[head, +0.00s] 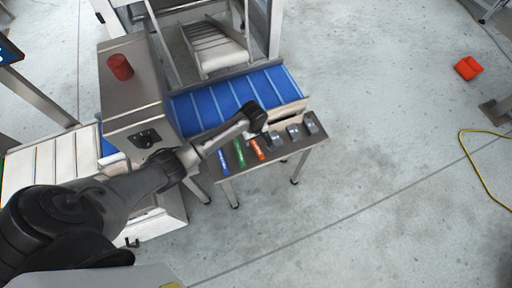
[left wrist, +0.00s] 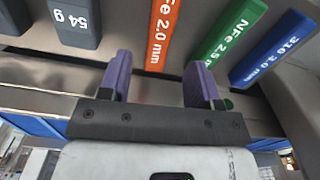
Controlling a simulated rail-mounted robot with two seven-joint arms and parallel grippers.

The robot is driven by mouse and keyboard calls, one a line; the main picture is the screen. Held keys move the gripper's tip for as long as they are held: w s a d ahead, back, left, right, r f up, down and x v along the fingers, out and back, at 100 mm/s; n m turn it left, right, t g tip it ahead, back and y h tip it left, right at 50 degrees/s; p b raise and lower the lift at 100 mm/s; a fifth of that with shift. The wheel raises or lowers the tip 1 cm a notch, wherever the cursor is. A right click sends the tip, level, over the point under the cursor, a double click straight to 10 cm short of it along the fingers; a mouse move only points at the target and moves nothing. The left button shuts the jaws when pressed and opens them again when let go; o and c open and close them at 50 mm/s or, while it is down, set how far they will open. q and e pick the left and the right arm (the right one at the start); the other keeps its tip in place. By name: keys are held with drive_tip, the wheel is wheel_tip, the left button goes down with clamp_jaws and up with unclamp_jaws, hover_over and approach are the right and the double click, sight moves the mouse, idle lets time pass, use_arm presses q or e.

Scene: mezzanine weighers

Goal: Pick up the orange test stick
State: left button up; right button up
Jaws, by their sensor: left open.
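The orange test stick (head: 257,149), marked "Fe 2.0 mm", lies on a small steel table between a green stick (head: 239,153) and grey blocks. It also shows in the left wrist view (left wrist: 163,32), where its near end sits between the lines of my two fingers. My left gripper (left wrist: 161,65) has two purple fingers, spread apart with nothing between them that I can see held. In the head view my left gripper (head: 266,130) is over the table's back part, close to the orange stick. Whether the fingers touch the stick cannot be told. My right gripper is not in view.
The green stick (left wrist: 230,28) and a blue stick (left wrist: 273,48) lie to one side; a grey block (left wrist: 74,22) marked "54 g" lies on the other. A blue belt conveyor (head: 235,95) stands behind the table (head: 255,172). Floor in front is clear.

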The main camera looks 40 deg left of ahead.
sight(255, 144)
use_arm(q)
drive_tip(key=shift+f+b, duration=0.9)
drive_tip(key=shift+f, duration=1.65)
drive_tip(key=shift+w, duration=0.1)
drive_tip(key=c, duration=1)
drive_tip(key=shift+r, duration=0.1)
